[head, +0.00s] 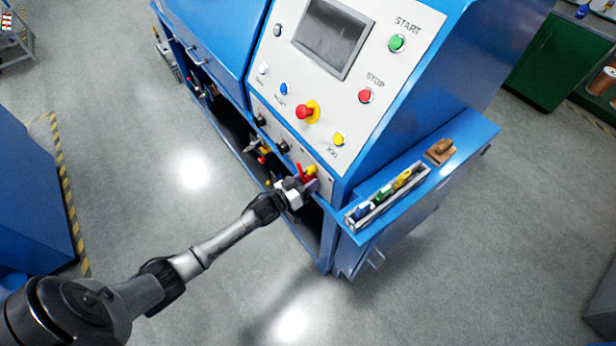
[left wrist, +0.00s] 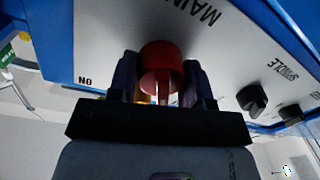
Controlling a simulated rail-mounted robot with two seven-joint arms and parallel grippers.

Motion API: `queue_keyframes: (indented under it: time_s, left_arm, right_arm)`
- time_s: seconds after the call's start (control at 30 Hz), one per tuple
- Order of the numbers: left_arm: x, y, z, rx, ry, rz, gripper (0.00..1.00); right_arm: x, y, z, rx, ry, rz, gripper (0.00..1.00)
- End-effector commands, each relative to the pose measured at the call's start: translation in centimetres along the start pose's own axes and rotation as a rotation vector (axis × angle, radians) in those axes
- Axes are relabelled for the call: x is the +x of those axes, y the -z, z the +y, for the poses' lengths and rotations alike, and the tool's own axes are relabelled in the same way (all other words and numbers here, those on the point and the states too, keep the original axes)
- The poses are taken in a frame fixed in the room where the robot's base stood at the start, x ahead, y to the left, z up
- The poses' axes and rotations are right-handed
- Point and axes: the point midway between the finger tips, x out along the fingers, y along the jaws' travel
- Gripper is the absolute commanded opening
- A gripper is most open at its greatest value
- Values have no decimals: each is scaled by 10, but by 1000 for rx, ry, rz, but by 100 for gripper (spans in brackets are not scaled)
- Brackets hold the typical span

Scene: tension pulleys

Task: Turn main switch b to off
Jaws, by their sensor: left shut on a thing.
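The main switch, with a red handle (head: 299,170) and a yellow part (head: 311,170), sits low on the sloped white panel of the blue machine. In the left wrist view its red handle (left wrist: 161,60) stands between my two fingers, below the upside-down MAIN lettering. The fingers hide part of the switch base. My right gripper is not in view.
Black knobs (left wrist: 252,98) sit beside the switch near the SPINDLE label. Above are a red emergency button (head: 305,112), a yellow button (head: 338,139) and a screen (head: 332,36). A side shelf (head: 465,135) holds a tray with coloured items. The floor in front is clear.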

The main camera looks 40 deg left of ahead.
Motion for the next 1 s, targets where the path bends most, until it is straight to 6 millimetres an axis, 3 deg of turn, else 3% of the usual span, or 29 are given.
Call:
queue_keyframes:
  time_s: [0.4, 1.0]
  left_arm:
    - [0, 2, 0, -242, -1, -13, 3]
    - [0, 1, -1, -313, -1, -15, 3]
  right_arm:
    - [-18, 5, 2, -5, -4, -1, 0]
    - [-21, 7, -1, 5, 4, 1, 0]
